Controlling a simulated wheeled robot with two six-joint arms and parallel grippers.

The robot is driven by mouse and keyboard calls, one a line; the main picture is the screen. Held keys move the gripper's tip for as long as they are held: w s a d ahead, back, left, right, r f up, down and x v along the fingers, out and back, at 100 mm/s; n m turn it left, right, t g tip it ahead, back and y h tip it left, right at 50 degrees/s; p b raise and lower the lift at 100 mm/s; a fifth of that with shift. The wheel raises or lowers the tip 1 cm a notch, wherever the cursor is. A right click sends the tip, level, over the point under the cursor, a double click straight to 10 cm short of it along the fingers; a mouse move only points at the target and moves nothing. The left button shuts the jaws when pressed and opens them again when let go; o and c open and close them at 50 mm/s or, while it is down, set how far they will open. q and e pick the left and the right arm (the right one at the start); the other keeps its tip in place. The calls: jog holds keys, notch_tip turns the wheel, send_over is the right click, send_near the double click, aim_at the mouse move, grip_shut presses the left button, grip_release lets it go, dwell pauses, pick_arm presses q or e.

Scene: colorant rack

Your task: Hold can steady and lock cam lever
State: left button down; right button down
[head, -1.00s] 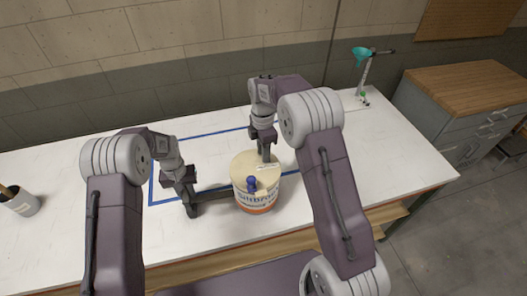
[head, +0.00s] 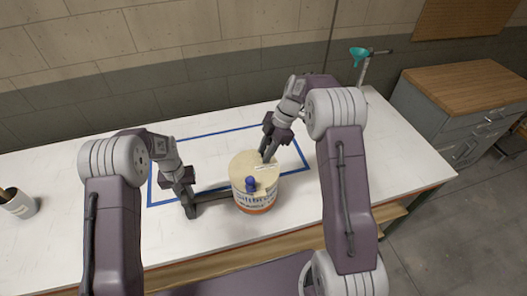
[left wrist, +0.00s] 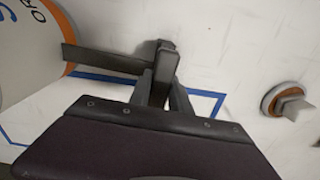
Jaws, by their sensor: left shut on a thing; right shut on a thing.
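My left gripper (head: 191,208) is shut on the bar's outer end. The left wrist view shows the bar (left wrist: 100,60) reaching the can (left wrist: 28,50) at left. My right gripper (head: 267,158) is shut at the back of the lid, on what looks like the cam lever, mostly hidden by the fingers. A pale strip (head: 265,167) lies in front.
Blue lines (head: 215,136) mark a rectangle on the white table (head: 90,200). A grey cup (head: 20,204) stands far left. A teal funnel (head: 359,53) on a stand is at the back right. A wooden-topped cabinet (head: 470,85) stands to the right.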

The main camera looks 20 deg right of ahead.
jog(key=shift+d+f+y, duration=0.15)
jog(key=shift+d+y, duration=0.2)
jog(key=shift+y, duration=0.65)
jog(key=shift+d+f+y, duration=0.1)
jog(key=shift+d+y, duration=0.25)
jog(key=shift+y, duration=0.65)
pick_arm(q)
jog(key=shift+a, duration=0.1)
pick_arm(e)
jog(key=c, duration=1.1)
grip_release()
jog(key=shift+r, duration=0.1)
pick_arm(q)
jog(key=c, duration=1.1)
grip_release()
pick_arm(e)
jog(key=v, duration=1.2)
jog(key=shift+s+d, duration=0.1)
